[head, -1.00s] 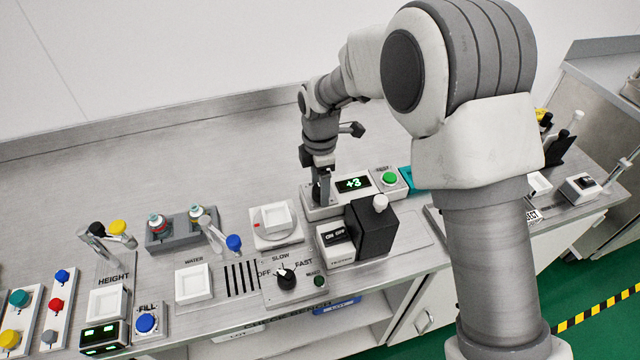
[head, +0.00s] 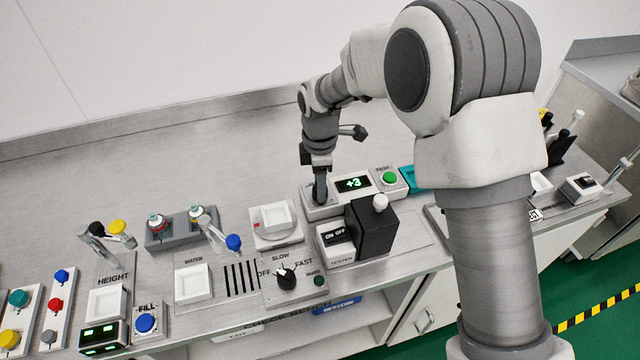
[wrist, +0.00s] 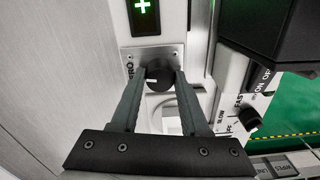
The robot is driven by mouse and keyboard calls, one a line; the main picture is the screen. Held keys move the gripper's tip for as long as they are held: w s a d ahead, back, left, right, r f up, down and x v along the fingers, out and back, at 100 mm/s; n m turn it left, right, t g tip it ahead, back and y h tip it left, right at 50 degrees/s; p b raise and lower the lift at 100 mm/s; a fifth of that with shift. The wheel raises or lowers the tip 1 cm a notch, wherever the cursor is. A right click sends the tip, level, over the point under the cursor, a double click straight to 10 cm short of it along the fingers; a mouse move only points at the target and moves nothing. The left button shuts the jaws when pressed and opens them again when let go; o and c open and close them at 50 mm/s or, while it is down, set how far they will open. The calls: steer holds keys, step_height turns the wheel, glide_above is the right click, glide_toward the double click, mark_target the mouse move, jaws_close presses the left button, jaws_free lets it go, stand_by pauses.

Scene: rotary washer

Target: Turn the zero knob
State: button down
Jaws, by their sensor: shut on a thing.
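The zero knob (wrist: 158,76) is a dark round knob with a white mark, on a light plate partly lettered "RO" in the wrist view. My gripper (wrist: 160,80) reaches it from above, with one finger on each side, shut on it. In the head view my gripper (head: 320,197) points down at the left end of the display box (head: 335,207), and the fingers hide the knob there. The green display (head: 353,184) beside it reads +3.
A green button (head: 389,178) is right of the display. The speed knob (head: 286,278) is front left. The bench behind is clear.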

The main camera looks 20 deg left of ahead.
steer(key=m, duration=0.5)
steer(key=shift+m+b, duration=0.4)
steer(key=shift+m, duration=2.1)
steer(key=shift+c, duration=2)
jaws_free()
step_height(320, 180, up, 17)
steer(key=p, duration=0.1)
steer(key=shift+r, duration=0.2)
steer(key=shift+d+r, duration=0.1)
